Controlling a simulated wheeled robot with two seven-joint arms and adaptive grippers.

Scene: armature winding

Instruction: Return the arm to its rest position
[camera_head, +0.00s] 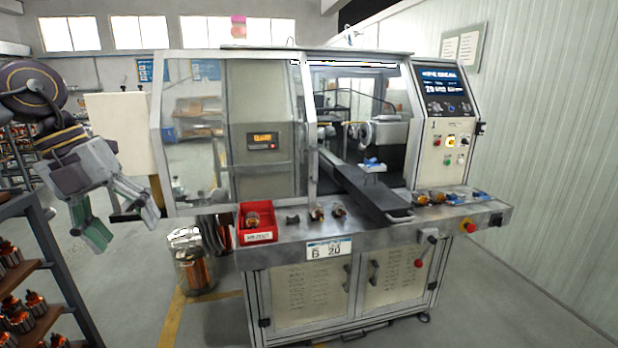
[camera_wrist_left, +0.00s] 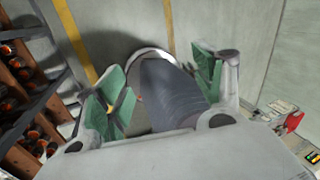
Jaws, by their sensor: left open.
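My left gripper (camera_head: 122,220) is at the left of the head view, in the air to the left of the winding machine (camera_head: 290,130). Its green-padded fingers are spread apart with nothing between them. In the left wrist view the open left gripper (camera_wrist_left: 160,90) shows both fingers, with the floor and a dark rounded shape behind them. My right gripper is in neither view.
A rack (camera_head: 40,225) with several copper-wound parts stands at the lower left, near the left arm. A red bin (camera_head: 257,237) and several armatures sit on the machine's front ledge. A glass jar (camera_head: 195,268) of copper stands on the floor left of the machine.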

